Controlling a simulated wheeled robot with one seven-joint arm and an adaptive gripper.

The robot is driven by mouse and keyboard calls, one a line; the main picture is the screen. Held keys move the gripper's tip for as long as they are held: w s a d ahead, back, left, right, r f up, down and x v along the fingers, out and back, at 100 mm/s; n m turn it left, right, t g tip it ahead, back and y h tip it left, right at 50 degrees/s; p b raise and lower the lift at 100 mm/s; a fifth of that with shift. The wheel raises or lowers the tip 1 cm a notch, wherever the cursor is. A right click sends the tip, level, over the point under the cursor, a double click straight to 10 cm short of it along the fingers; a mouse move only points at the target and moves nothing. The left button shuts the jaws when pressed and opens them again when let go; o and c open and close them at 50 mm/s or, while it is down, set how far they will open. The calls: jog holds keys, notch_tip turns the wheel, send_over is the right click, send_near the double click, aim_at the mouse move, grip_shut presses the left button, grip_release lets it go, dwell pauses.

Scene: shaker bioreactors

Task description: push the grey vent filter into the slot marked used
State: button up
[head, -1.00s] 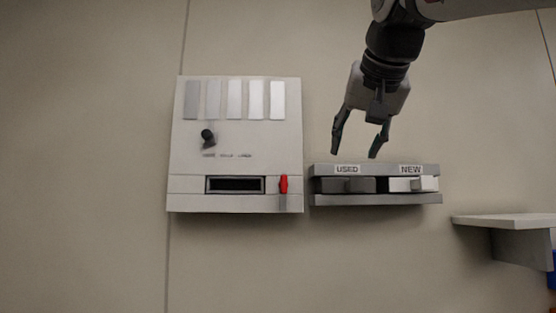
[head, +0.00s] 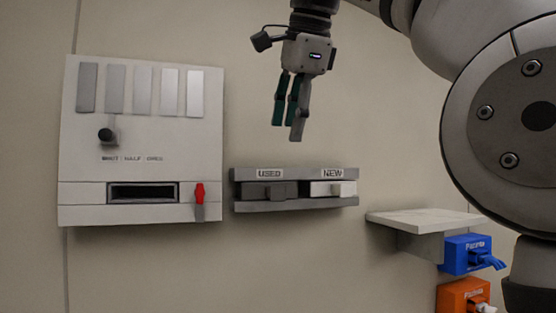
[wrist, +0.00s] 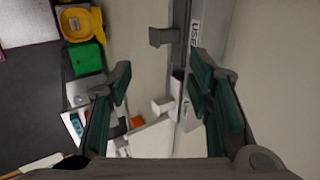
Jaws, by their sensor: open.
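The grey vent filter (head: 270,190) sits in the slot under the USED label of the wall rack (head: 296,206); how deep it sits I cannot tell. Its grey tab also shows at the top of the wrist view (wrist: 163,37). A white filter (head: 333,188) is in the slot under the NEW label, and its pale tab shows in the wrist view (wrist: 162,104). My gripper (head: 287,132) is open and empty, fingers pointing down, above the rack in the head view and apart from it. Its green-padded fingers (wrist: 160,72) flank the wrist view.
A white wall panel (head: 140,138) with grey strips, a black knob, a dark slot and a red lever is left of the rack. A pale shelf (head: 425,220) juts out at right, near a blue box (head: 468,254) and an orange box (head: 463,294). Bare wall lies below the rack.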

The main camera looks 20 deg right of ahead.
aim_at(279, 197)
jog(key=p+x, duration=0.1)
jog(key=x, duration=1.1)
jog(key=shift+f, duration=0.25)
grip_shut()
jog(key=shift+s+f, duration=0.2)
jog(key=shift+s, duration=0.4)
jog(key=shift+s, duration=0.15)
jog(key=shift+s+r, duration=0.2)
jog(key=shift+s, duration=0.45)
jog(key=shift+s, duration=0.15)
